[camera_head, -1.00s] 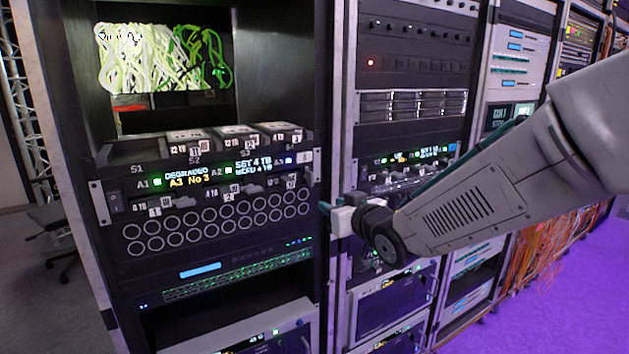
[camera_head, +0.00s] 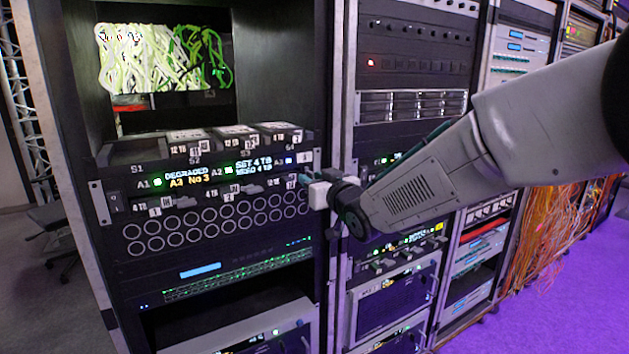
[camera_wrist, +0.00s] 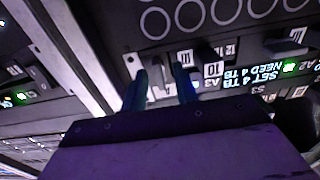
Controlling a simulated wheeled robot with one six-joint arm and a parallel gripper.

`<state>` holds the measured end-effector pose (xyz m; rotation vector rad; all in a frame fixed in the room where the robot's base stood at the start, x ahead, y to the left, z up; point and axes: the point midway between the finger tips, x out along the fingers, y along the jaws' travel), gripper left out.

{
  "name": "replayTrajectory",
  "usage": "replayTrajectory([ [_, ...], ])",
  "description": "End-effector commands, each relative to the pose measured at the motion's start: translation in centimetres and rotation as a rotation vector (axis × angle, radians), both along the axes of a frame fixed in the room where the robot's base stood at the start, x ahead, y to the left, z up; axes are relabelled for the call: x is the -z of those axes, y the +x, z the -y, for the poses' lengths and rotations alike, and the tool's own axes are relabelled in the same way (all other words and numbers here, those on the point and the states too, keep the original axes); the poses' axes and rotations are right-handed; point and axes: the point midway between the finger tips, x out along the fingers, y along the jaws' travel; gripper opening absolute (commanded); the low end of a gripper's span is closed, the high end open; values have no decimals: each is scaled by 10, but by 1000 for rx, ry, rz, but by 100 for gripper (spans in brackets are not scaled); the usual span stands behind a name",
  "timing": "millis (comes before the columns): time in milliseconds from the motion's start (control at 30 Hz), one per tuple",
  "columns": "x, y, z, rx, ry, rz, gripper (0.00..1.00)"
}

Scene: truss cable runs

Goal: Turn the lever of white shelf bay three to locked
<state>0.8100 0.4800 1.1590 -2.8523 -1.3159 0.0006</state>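My gripper (camera_head: 306,181) is at the right end of a dark drive shelf with light side brackets (camera_head: 98,203). In the wrist view its two teal fingers (camera_wrist: 160,88) are apart, with a light grey tab (camera_wrist: 156,60) just beyond the gap. I cannot tell whether they touch it. A dark lever-like part (camera_wrist: 205,50) lies beside the fingers, near labels 11 and 10. Small grey levers (camera_head: 247,189) show along the shelf front; the rightmost are partly hidden by my gripper. I cannot tell which lever is bay three's or its position.
The shelf display (camera_head: 188,177) reads "DEGRADED A3 No 3". Several drives (camera_head: 235,134) lie in a tray above it. A panel of round holes (camera_head: 215,222) is below. A rack post (camera_head: 338,90) and a second equipment rack (camera_head: 412,60) stand to the right.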

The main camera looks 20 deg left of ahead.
Motion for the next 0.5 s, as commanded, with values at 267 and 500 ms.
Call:
replayTrajectory([
  [267, 0, 0, 0, 0, 0, 0, 0],
  [500, 0, 0, 0, 0, -6, 8, 0],
])
